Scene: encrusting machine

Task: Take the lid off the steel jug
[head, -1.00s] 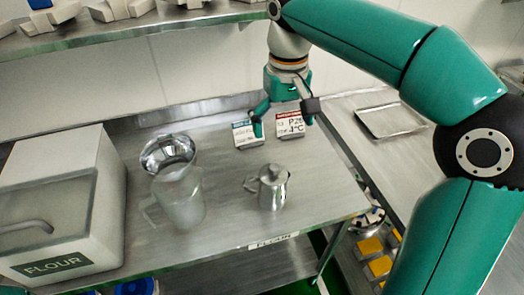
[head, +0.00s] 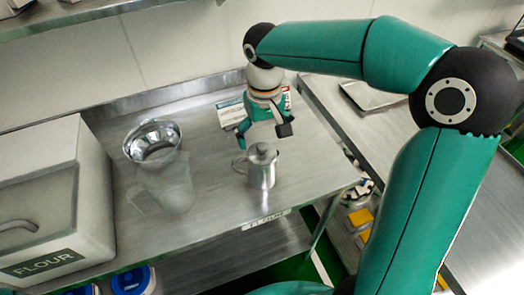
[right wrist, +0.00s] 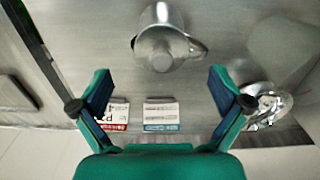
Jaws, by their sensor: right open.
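The steel jug (head: 261,172) stands upright on the steel table, with its handle to the left in the head view. Its lid (head: 262,152) is on top, with a small knob. The jug (right wrist: 165,20) and the lid (right wrist: 161,47) also show in the right wrist view, at the top middle, beyond the fingertips. My right gripper (head: 264,137) is open and empty, just above and behind the jug. Its two fingers (right wrist: 158,85) are spread wide in the right wrist view, apart from the jug. My left gripper is not in view.
A clear pitcher (head: 168,190) and a shiny steel bowl (head: 152,143) stand left of the jug. A white FLOUR bin (head: 45,205) is at the far left. Label cards (head: 231,112) lie behind the gripper. A tray (head: 370,96) lies on the right-hand counter.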

